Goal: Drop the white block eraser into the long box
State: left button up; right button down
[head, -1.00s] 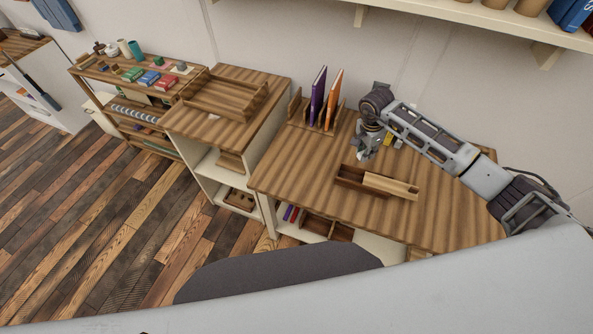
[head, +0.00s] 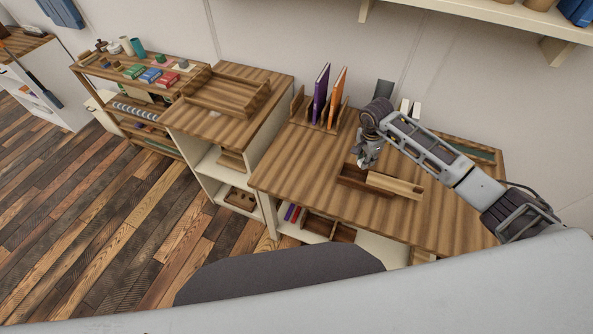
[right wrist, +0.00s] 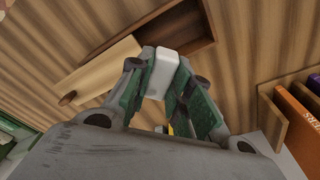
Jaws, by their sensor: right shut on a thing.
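The white block eraser (right wrist: 163,68) is between the fingers of my right gripper (right wrist: 162,90) in the right wrist view. My right gripper (head: 366,160) is shut on it, just above the back edge of the long box in the head view. The long wooden box (head: 352,181) lies on the desk, with its pale sliding lid (head: 398,186) drawn to the right and its left part open. In the right wrist view the box's open part (right wrist: 190,35) is just beyond the eraser. The eraser is hidden in the head view. My left gripper is out of view.
A wooden file rack (head: 299,106) with a purple and an orange folder (head: 337,95) stands at the desk's back left. White items (head: 410,108) stand behind my right arm. The desk's front left (head: 290,180) is clear.

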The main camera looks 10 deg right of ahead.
jog(key=shift+f, duration=0.45)
jog(key=c, duration=1.2)
grip_release()
notch_tip(320, 180, up, 12)
jog(key=a, duration=0.1)
jog(key=shift+s+a, duration=0.15)
jog(key=shift+a, duration=0.05)
jog(key=shift+s+f, duration=0.1)
dwell(0.4)
